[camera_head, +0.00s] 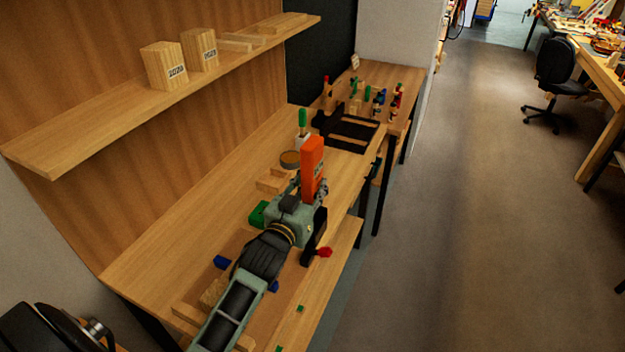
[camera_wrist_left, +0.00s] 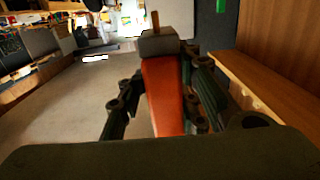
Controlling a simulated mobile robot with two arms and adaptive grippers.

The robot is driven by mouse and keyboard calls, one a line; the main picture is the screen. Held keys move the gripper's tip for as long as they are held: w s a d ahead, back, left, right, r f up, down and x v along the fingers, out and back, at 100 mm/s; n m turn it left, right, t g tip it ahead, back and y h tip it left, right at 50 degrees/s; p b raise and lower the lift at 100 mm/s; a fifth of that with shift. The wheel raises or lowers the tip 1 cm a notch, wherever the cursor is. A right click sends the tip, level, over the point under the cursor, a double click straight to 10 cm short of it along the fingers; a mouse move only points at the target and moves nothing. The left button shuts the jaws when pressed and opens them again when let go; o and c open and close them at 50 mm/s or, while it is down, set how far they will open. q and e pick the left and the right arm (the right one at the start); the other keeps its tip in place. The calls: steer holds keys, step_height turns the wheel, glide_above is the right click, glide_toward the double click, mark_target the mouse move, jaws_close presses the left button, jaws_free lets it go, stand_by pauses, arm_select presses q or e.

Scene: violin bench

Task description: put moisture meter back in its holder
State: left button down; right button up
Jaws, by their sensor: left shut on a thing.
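The moisture meter (camera_head: 312,160), an orange block-like body, stands roughly upright in my left gripper (camera_head: 308,190) above the wooden bench. In the left wrist view the meter (camera_wrist_left: 164,88) lies between the two dark fingers of my left gripper (camera_wrist_left: 160,108), which are shut on it. Its far end there is a grey block with a thin brown-orange piece on top. I cannot pick out the meter's holder with certainty; my left arm and gripper hide part of the bench. My right gripper is not in view.
A white cup with a green handle (camera_head: 303,119) stands behind the meter. A tool rack (camera_head: 368,100) is farther back. A shelf (camera_head: 110,118) overhangs the left; open floor lies right.

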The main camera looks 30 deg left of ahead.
arm_select(q)
steer(key=shift+w+a+r, duration=0.25)
steer(key=shift+w, duration=0.05)
step_height(320, 180, down, 8)
steer(key=b, duration=0.5)
stand_by(0.5)
steer(key=shift+s, duration=0.1)
stand_by(0.3)
stand_by(0.4)
steer(key=shift+f, duration=0.15)
